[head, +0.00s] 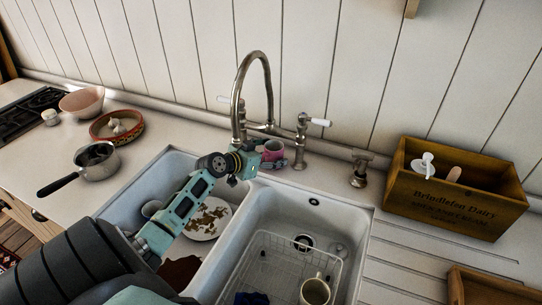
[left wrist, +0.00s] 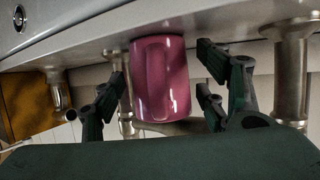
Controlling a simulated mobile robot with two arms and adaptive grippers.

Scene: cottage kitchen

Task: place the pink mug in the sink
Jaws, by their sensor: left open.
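The pink mug (head: 273,149) stands on the counter behind the sink, beside the base of the tap. My left gripper (head: 260,156) is at the mug, reaching over the sink from the left. In the left wrist view the mug (left wrist: 163,72) is between the open fingers of the left gripper (left wrist: 160,85), with a visible gap on at least one side. The white sink (head: 292,203) has two basins. My right gripper is not in view.
The curved tap (head: 236,100) rises just left of the mug. The left basin holds a dirty plate (head: 208,222). The right basin holds a wire rack (head: 262,240) and a cream mug (head: 315,291). A saucepan (head: 97,161) is left; a wooden crate (head: 455,205) is right.

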